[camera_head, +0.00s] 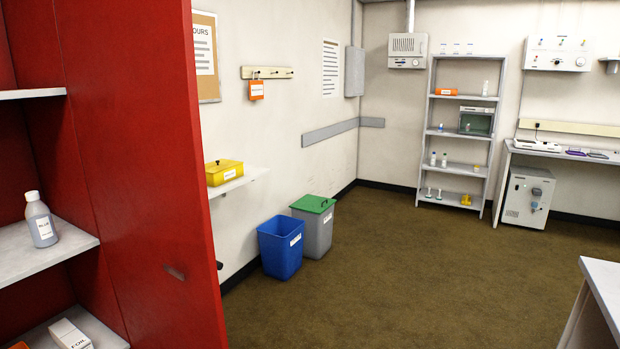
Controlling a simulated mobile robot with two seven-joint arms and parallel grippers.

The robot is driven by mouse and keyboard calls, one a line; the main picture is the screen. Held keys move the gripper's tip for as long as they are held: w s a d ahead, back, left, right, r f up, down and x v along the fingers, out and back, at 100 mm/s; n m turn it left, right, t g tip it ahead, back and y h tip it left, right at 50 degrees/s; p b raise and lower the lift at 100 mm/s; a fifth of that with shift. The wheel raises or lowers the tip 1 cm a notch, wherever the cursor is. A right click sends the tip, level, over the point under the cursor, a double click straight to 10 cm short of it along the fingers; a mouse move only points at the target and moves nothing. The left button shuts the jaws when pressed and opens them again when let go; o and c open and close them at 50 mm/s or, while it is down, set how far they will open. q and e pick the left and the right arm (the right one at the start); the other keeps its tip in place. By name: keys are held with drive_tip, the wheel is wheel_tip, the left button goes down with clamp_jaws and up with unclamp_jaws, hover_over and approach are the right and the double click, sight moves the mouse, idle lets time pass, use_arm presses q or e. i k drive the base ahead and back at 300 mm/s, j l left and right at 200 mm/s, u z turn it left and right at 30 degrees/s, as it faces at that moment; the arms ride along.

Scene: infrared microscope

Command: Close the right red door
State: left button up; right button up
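A red cabinet fills the left side of the head view. Its front is open here and its white shelves (40,262) show. A tall red panel (145,130), which looks like the right door, stands open at the cabinet's right side and reaches out toward me. A small dark handle or recess (175,272) is low on its face. The panel's top and bottom are cut off by the frame. The left door is not in view. Neither of my grippers is in view.
A grey bottle (40,220) and a white box (70,334) stand on the shelves. Beyond the panel are a blue bin (281,248), a grey bin with green lid (316,226) and a shelf rack (456,178). A table corner (604,283) juts in at right. The middle floor is clear.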

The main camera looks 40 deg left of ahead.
sight(130, 65)
drive_tip(key=i, duration=1.45)
drive_tip(key=i+u, duration=0.35)
drive_tip(key=i+l+u, duration=0.3)
drive_tip(key=i, duration=0.25)
drive_tip(key=u, duration=3)
